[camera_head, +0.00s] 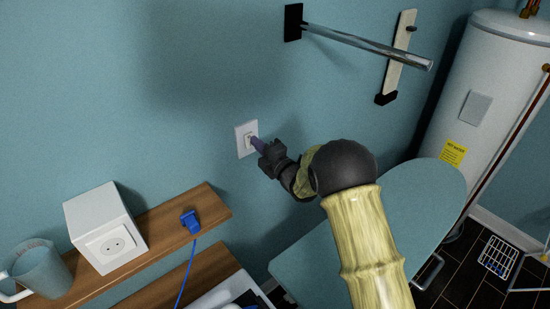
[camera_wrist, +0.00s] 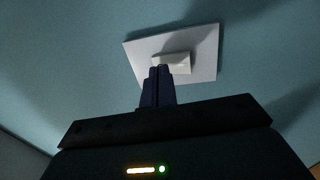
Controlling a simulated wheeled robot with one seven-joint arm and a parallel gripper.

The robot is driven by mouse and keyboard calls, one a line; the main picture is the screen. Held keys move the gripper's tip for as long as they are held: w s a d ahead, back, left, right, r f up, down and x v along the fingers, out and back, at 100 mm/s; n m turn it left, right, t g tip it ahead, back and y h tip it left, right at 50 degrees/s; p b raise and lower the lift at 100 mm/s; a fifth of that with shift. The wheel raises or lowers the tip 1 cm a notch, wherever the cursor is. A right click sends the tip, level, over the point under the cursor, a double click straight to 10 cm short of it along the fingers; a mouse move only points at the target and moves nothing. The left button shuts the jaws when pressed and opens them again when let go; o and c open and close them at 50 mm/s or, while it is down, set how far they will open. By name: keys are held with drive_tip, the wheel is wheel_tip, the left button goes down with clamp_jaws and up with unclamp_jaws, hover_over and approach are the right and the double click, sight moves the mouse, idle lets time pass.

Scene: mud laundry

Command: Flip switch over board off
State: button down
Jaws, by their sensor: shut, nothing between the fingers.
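A white wall switch (camera_head: 243,132) is on the blue wall, above and left of the blue ironing board (camera_head: 417,195). In the wrist view, its square plate (camera_wrist: 205,50) has a raised rocker (camera_wrist: 177,62) in the middle. My gripper (camera_head: 256,142) is shut and empty, with its fingertips at the rocker. In the wrist view the fingertips (camera_wrist: 161,72) overlap the rocker's lower left part. I cannot tell whether they touch it or which way the rocker is set.
A metal rail (camera_head: 365,43) juts from the wall above. A white water heater (camera_head: 490,100) stands at the right.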

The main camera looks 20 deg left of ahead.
drive_tip(key=s+d+r+b, duration=0.1)
drive_tip(key=s+d+b, duration=0.5)
drive_tip(key=d, duration=0.5)
drive_tip(key=shift+s+r, duration=0.25)
drive_tip(key=shift+r, duration=0.05)
drive_tip(key=shift+d, duration=0.2)
drive_tip(key=d+f+m+t+h, duration=0.1)
drive_tip(key=d+f+m+h, duration=0.2)
drive_tip(key=d+m+h, duration=0.7)
drive_tip(key=d+f+m+h, duration=0.35)
drive_tip(key=d+m, duration=0.35)
drive_tip(key=d, duration=0.7)
drive_tip(key=s+d+f+m+g+h, duration=0.1)
drive_tip(key=s+d+m+g, duration=0.3)
drive_tip(key=s, duration=0.6)
drive_tip(key=s+d+f+m+g+h, duration=0.2)
drive_tip(key=s+d+f+m+g, duration=0.1)
drive_tip(key=s+d+m, duration=0.4)
drive_tip(key=s+f+m, duration=0.1)
drive_tip(key=s+m, duration=0.1)
drive_tip(key=s, duration=0.1)
drive_tip(key=shift+d+g, duration=0.4)
drive_tip(key=shift+w+h, duration=0.1)
drive_tip(key=shift+h, duration=0.15)
